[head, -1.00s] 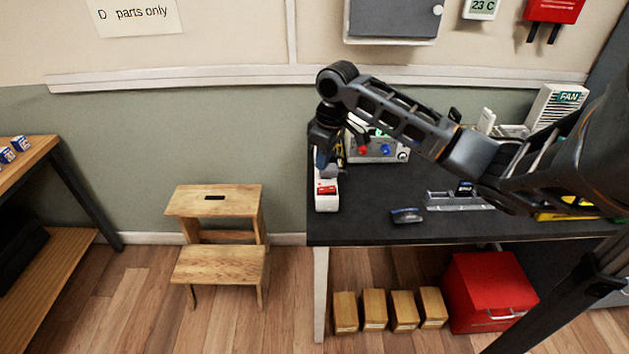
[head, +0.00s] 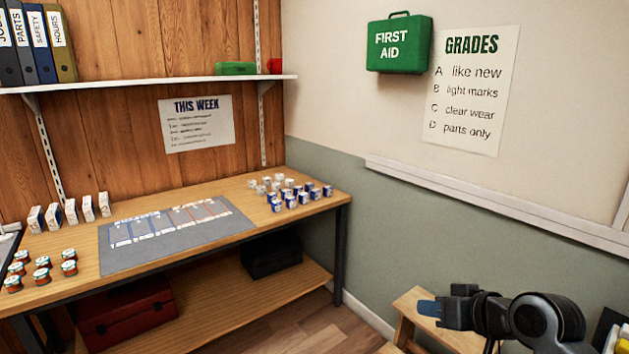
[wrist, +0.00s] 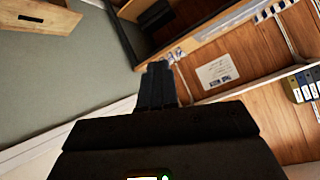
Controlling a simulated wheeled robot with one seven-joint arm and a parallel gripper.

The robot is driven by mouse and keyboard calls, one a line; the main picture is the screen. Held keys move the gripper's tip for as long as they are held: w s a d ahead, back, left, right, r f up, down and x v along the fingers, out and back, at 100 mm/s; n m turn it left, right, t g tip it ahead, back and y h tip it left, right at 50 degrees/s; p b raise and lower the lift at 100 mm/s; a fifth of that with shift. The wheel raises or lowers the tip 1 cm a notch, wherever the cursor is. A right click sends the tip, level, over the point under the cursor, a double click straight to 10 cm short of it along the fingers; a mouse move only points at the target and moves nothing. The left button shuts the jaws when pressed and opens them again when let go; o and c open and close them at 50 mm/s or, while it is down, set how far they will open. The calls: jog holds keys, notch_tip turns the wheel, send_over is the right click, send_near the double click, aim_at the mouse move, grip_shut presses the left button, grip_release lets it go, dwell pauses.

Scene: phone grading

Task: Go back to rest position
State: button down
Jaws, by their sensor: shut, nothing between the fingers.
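My gripper (head: 432,308) shows at the lower right of the head view, with part of my dark arm behind it. Its fingers are together and nothing is between them. It is in the air in front of the wooden step stool (head: 412,312), which it partly hides. In the wrist view my gripper's closed dark fingers (wrist: 157,88) point toward the wooden wall and shelves, touching nothing.
A wooden bench (head: 75,290) at left bears a grey mat (head: 120,262), several small boxes (head: 298,196) and several round tins (head: 42,262). A red toolbox (head: 128,312) and a black case (head: 272,255) sit on its lower shelf. The floor (head: 335,328) before it shows clear.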

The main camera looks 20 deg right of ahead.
jog(key=s+a+f+m+t+h, duration=0.1)
jog(key=s+a+m+t, duration=0.15)
jog(key=a, duration=0.55)
jog(key=s+a+m+t, duration=0.15)
jog(key=s+a, duration=0.25)
jog(key=a, duration=0.4)
jog(key=s+a+f+m+h, duration=0.1)
jog(key=s+a+f+h, duration=0.15)
jog(key=s, duration=0.75)
jog(key=s+d+n, duration=0.1)
jog(key=s, duration=1.3)
jog(key=s+d+r+n, duration=0.2)
jog(key=s, duration=0.4)
jog(key=s+d+r+n+b, duration=0.1)
jog(key=s+d+r+n, duration=0.2)
jog(key=s, duration=0.3)
jog(key=shift+y, duration=0.35)
jog(key=shift+d, duration=0.2)
